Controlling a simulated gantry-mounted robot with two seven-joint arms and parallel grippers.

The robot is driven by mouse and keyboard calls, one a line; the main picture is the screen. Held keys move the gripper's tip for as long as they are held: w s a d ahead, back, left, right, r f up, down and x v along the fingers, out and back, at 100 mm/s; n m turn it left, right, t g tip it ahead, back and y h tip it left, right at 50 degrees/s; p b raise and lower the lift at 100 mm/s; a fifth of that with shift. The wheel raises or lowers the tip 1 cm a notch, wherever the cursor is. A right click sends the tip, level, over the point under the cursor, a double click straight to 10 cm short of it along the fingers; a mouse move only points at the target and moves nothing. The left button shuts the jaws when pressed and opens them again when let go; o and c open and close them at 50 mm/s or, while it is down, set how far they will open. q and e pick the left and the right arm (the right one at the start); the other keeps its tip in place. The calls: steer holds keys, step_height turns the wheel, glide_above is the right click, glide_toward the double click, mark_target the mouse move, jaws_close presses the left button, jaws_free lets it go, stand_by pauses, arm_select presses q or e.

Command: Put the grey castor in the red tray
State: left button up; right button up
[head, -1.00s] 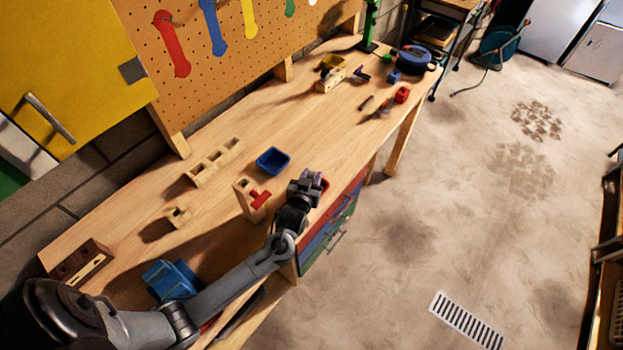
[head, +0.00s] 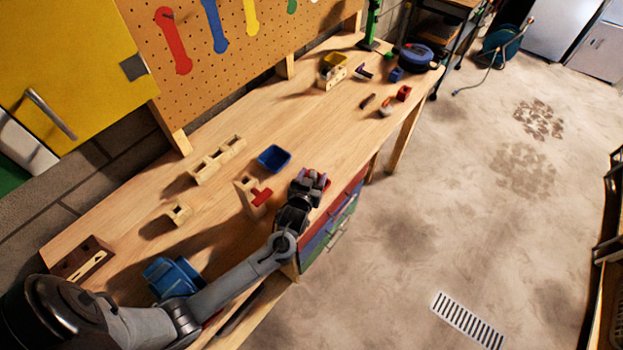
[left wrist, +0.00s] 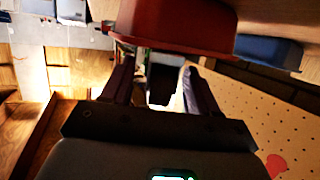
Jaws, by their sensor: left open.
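My left gripper (head: 310,181) is over the front edge of the workbench and hides most of the red tray (head: 326,184), of which only small red bits show. In the left wrist view the red tray (left wrist: 178,28) is large, just beyond the open fingers (left wrist: 160,88). A dark shape and a pale one show between or behind the fingers; I cannot tell whether either is the grey castor. I cannot make out the castor for sure in the head view. My right gripper is not in view.
A blue tray (head: 273,159) stands behind the gripper, and a wooden block with a red piece (head: 262,197) is to its left. Wooden blocks (head: 216,161) and a blue bin (head: 170,279) are further left.

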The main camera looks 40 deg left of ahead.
arm_select(q)
steer(key=shift+r, duration=0.25)
steer(key=s+d+r+m+g+h, duration=0.1)
steer(key=s+d+m+g+h, duration=0.1)
steer(key=s, duration=0.7)
steer(key=s+d+r+m+g+h, duration=0.1)
steer(key=s+d+g, duration=0.3)
steer(key=s, duration=0.6)
steer(key=s+d+r+m+g+h, duration=0.1)
steer(key=s+d+m+g+h, duration=0.2)
steer(key=s+d, duration=0.4)
steer(key=s, duration=0.3)
steer(key=shift+s+r+m+g+p, duration=0.25)
steer(key=shift+r+m+g+p, duration=0.05)
steer(key=shift+r+g, duration=0.1)
step_height(320, 180, up, 18)
steer(key=p, duration=1.8)
